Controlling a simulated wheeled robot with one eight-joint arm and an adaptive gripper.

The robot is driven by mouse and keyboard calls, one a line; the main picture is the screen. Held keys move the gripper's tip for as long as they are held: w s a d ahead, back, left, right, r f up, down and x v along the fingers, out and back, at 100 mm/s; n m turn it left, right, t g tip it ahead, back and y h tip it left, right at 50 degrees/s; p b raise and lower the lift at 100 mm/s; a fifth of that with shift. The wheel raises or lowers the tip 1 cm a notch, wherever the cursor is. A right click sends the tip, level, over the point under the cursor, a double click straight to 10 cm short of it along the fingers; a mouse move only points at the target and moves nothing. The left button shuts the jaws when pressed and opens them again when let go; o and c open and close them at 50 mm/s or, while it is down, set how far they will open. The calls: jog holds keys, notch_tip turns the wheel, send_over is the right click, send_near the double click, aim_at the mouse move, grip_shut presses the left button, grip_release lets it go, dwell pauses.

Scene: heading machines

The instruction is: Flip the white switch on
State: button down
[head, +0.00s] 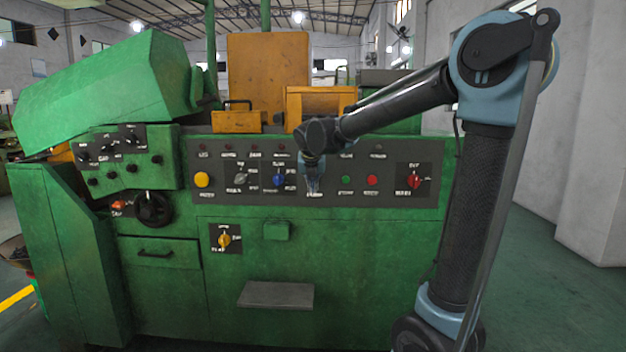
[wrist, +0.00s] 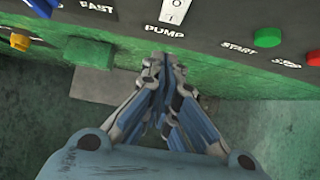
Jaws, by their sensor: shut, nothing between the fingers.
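The white switch (wrist: 174,10) is on the dark control panel at the top of the wrist view, above the word PUMP. Its upper end is cut off by the picture edge. In the head view my gripper and wrist cover the place where it sits. My gripper (wrist: 163,64) is shut and empty, its fingertips just below the PUMP label in the wrist view. I cannot tell whether the tips touch the panel. In the head view my gripper (head: 312,186) hangs in front of the middle of the panel.
A green button (wrist: 267,37) and a red button (wrist: 314,58) are to the right of the switch. A blue knob (head: 279,180) and a yellow button (head: 202,180) are to the left. A grey step (head: 276,295) juts from the green machine (head: 340,270) below. Open floor lies right.

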jog(key=shift+w+f, duration=0.2)
jog(key=shift+w, duration=0.85)
jog(key=shift+w+f, duration=0.2)
jog(key=shift+w, duration=0.85)
jog(key=shift+w+f+t, duration=0.15)
jog(key=shift+w+t, duration=0.1)
jog(key=shift+t, duration=0.05)
jog(key=shift+r, duration=0.25)
jog(key=shift+r, duration=0.6)
jog(key=v, duration=1.1)
jog(key=shift+s+r, duration=0.3)
